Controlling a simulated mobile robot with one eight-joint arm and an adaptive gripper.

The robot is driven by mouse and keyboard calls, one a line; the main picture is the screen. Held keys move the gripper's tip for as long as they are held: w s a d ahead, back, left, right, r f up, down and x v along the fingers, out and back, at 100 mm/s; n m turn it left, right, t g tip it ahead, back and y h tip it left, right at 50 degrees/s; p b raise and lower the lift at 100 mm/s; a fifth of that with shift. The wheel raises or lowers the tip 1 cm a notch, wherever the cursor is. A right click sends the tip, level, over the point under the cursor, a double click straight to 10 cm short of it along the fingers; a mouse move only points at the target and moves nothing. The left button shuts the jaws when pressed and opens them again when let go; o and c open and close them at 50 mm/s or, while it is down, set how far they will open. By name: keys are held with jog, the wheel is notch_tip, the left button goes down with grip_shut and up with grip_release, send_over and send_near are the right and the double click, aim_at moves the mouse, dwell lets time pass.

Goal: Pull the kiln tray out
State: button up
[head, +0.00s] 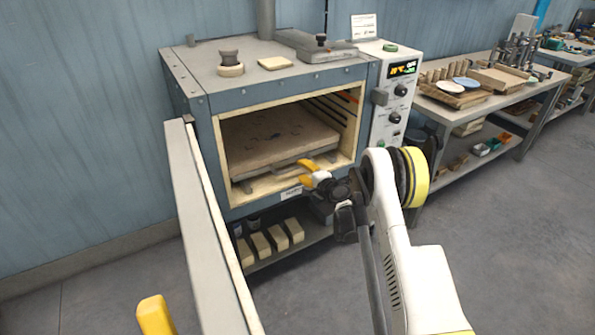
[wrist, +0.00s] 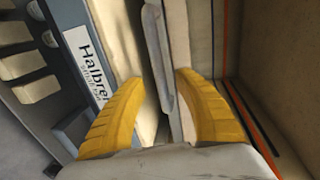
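The kiln tray (head: 268,138) is a flat beige slab inside the open kiln chamber, with a grey strip along its front edge. It appears to lie level, resting inside the chamber. My gripper (head: 308,171) is at the right part of the kiln mouth, by the tray's front edge. In the wrist view my gripper (wrist: 158,80) is open, with its yellow fingers apart. The tray's grey front strip (wrist: 165,60) runs between the fingers, nearer the right one. I cannot tell whether either finger touches it.
The kiln door (head: 205,230) stands open on the left, jutting toward me. The control panel (head: 393,95) is right of the chamber. Several pale bricks (head: 262,245) sit on the shelf below. A workbench (head: 475,95) stands at the right; the floor (head: 520,250) before it is clear.

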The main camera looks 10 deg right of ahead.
aim_at(299, 167)
jog(key=shift+b+x, duration=0.45)
jog(key=shift+x, duration=1.3)
grip_shut()
